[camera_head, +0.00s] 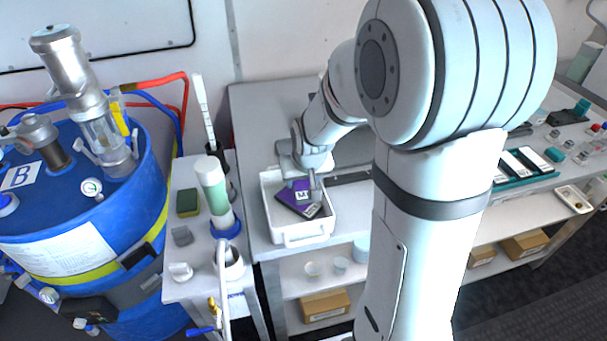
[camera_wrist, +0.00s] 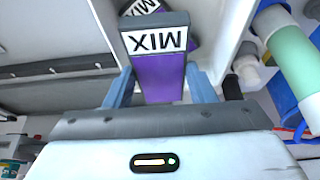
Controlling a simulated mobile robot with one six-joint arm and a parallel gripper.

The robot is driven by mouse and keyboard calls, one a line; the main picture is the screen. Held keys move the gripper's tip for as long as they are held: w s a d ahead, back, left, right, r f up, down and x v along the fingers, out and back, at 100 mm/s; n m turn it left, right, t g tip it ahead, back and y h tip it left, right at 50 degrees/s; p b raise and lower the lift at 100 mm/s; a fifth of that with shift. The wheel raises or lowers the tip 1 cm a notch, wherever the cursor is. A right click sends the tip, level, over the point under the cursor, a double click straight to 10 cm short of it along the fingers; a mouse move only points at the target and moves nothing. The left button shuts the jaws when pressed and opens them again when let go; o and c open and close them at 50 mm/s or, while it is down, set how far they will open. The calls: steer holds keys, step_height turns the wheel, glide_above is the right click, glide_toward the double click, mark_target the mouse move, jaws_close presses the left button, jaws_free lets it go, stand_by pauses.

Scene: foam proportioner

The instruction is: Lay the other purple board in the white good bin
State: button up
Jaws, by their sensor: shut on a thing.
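My gripper (camera_head: 301,181) points down into the white good bin (camera_head: 301,231) and is shut on a purple board (camera_wrist: 160,78) with a white MIX label. In the wrist view the board stands between my two fingers (camera_wrist: 160,92), label end away from the palm. A second purple board with a MIX label (camera_wrist: 146,8) lies just beyond it in the bin, partly hidden by the held one. In the head view both boards overlap inside the bin, and I cannot tell if they touch.
The bin stands at the left end of a grey bench (camera_head: 250,120). A side stand with a green-and-white cylinder (camera_head: 213,190) and a blue drum (camera_head: 70,210) are to its left. Phone-like devices in a teal tray (camera_head: 522,168) lie far right.

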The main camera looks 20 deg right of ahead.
steer(key=shift+a+f+b, duration=0.1)
steer(key=shift+f+b, duration=0.4)
steer(key=shift+f, duration=0.75)
steer(key=shift+s, duration=0.1)
steer(key=o, duration=1.1)
steer(key=shift+r, duration=0.1)
steer(key=v, duration=0.7)
steer(key=shift+s+r+b, duration=0.2)
steer(key=shift+r+b, duration=0.1)
